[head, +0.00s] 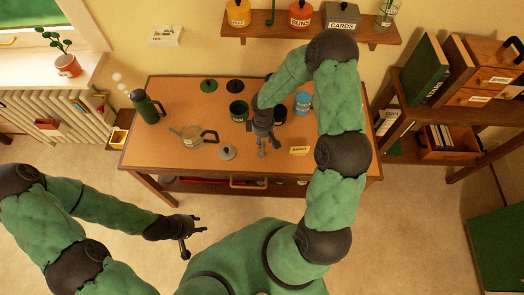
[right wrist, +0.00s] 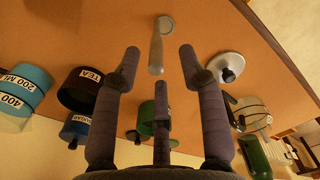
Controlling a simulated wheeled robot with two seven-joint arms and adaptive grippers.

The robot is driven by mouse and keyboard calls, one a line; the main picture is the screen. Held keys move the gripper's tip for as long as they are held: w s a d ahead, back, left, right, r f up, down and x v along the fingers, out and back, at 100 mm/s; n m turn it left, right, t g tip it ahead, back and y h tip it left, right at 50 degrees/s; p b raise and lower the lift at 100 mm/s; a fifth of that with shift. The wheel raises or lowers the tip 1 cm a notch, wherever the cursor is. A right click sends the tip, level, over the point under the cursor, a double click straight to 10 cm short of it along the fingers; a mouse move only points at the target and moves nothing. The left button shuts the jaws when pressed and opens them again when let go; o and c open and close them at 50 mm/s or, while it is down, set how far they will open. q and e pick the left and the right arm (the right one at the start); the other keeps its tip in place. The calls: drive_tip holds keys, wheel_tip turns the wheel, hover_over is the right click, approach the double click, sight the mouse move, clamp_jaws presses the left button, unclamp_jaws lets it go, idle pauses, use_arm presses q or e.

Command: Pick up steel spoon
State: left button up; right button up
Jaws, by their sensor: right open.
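The steel spoon (right wrist: 157,48) lies on the orange-brown desk in the right wrist view, its rounded end toward the top. My right gripper (right wrist: 160,62) is open around its near end, with two fingers to the sides and one below. I cannot tell whether any finger touches it. In the head view my right gripper (head: 265,145) points down over the middle of the desk; I cannot make out the spoon clearly there. My left gripper (head: 193,233) is in front of the desk, off its surface, with its fingers apart and empty.
A wall shelf (head: 290,35) is behind; a bookcase (head: 425,105) is at right.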

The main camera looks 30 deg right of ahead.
drive_tip(key=f, duration=0.4)
drive_tip(key=shift+s+d+f, duration=0.1)
drive_tip(key=shift+d, duration=0.1)
drive_tip(key=shift+c, duration=0.3)
clamp_jaws()
drive_tip(key=shift+r, duration=0.7)
drive_tip(key=s+a+r, duration=0.8)
drive_tip(key=a+r, duration=0.3)
drive_tip(key=shift+s+r+b, duration=0.3)
drive_tip(key=shift+s+r, duration=0.05)
